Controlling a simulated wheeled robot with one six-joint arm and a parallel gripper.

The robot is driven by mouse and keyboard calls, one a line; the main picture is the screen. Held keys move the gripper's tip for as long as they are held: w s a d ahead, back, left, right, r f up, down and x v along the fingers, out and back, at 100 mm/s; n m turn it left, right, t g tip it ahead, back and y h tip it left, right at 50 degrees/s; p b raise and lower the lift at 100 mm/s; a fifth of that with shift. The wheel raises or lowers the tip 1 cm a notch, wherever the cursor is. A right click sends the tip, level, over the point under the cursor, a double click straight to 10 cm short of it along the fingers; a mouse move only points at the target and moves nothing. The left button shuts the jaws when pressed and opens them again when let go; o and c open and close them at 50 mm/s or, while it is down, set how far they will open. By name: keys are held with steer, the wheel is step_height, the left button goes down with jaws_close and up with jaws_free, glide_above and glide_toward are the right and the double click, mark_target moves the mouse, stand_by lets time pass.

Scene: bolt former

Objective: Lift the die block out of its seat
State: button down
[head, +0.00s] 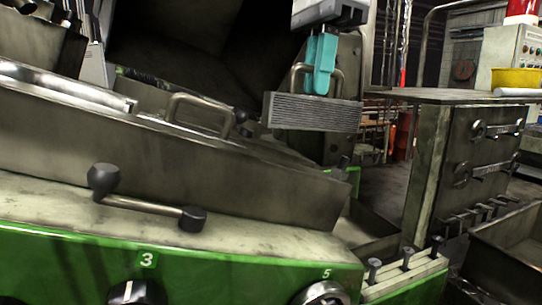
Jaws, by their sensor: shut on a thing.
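My gripper (320,63), with teal fingers, hangs at the upper right of centre in the head view. It is shut on the bow handle of the die block (312,113), a grey block with fine horizontal ridges on its front face. No contact between the block and the machine is clearly visible. The seat cannot be made out from this view.
A second bow handle (202,112) stands left of the block. Several bolts stand in a rack (405,275) at lower right.

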steer(key=shift+s+d+r+h, duration=0.25)
steer(key=shift+s+r+h, duration=0.15)
steer(key=shift+s, duration=0.35)
steer(key=shift+s+d+r+h, duration=0.25)
steer(key=shift+s+r, duration=0.2)
steer(key=shift+s, duration=0.3)
